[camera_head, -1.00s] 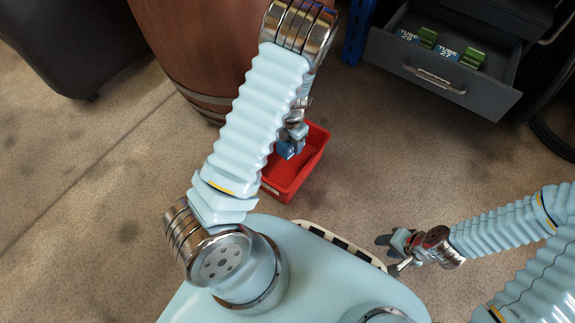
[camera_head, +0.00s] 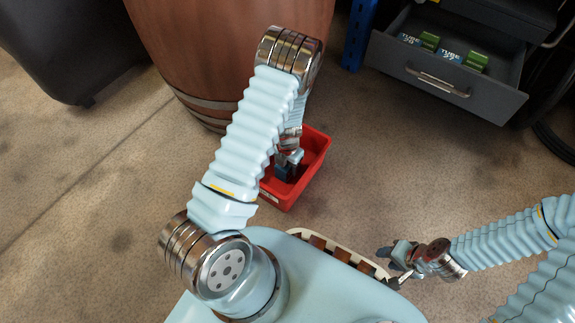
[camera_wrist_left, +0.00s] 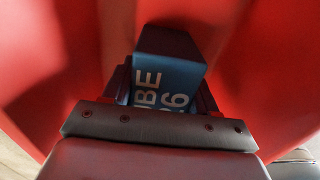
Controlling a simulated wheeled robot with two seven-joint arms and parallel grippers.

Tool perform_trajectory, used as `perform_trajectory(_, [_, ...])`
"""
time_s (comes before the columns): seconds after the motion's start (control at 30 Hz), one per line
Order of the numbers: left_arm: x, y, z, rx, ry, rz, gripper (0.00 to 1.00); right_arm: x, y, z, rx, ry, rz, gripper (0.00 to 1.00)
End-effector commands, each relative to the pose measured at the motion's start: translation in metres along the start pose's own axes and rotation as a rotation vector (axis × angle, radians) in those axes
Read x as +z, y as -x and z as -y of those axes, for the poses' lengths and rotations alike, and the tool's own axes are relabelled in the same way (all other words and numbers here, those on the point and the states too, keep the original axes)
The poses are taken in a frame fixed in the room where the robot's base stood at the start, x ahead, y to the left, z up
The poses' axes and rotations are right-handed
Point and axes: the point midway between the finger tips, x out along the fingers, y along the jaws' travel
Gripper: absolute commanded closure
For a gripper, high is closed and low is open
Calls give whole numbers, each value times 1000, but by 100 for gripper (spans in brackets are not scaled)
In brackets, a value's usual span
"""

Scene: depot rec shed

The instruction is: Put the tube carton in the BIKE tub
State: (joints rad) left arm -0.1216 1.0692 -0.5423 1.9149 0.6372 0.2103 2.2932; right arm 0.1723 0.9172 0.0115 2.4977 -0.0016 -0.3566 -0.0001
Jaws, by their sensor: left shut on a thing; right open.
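The tube carton (camera_wrist_left: 165,82) is blue with pale letters reading "BE" and "26" in the left wrist view, where part of its print is hidden. My left gripper (camera_wrist_left: 165,95) is shut on the carton. The red tub (camera_head: 312,165) stands on the floor in the head view, and its red walls (camera_wrist_left: 50,60) surround the carton in the left wrist view. My left gripper (camera_head: 285,172) is down inside the tub there. The tub's label is too small to read. My right gripper (camera_head: 388,266) is open and empty at the right, beside my base.
An open grey drawer (camera_head: 430,92) at the upper right holds other cartons, a TUBE carton (camera_head: 452,57) among them. A large brown barrel (camera_head: 225,60) stands just behind the tub. A dark rounded object (camera_head: 75,45) is at the upper left. The floor between is clear.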

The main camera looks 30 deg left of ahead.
Motion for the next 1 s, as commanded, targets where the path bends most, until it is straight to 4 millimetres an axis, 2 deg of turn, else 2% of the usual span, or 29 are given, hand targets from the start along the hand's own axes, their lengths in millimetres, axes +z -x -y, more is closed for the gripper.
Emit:
perform_trajectory(0.07, [0, -3, 0, 0, 0, 0, 77, 0, -2, -1, 0, 0, 0, 57])
perform_trajectory(0.1, [0, -3, 0, 0, 0, 0, 41, 0, -2, -1, 0, 0, 0, 57])
perform_trajectory(0.27, [0, -2, 0, 0, 0, 0, 17, 0, -1, 0, 0, 0, 0, 57])
perform_trajectory(0.5, [0, -2, 0, 0, 0, 0, 17, 0, -1, 0, 0, 0, 0, 57])
perform_trajectory(0.63, [1, 7, 0, 1, -1, 1, 17, 0, 3, 1, 0, 0, 0, 57])
perform_trajectory(0.77, [1, 32, 0, 0, -1, 2, 17, 0, 14, 5, 0, 1, 2, 57])
perform_trajectory(1.0, [1, 88, 1, 0, -1, 2, 17, 1, 34, 13, -1, 2, 8, 57])
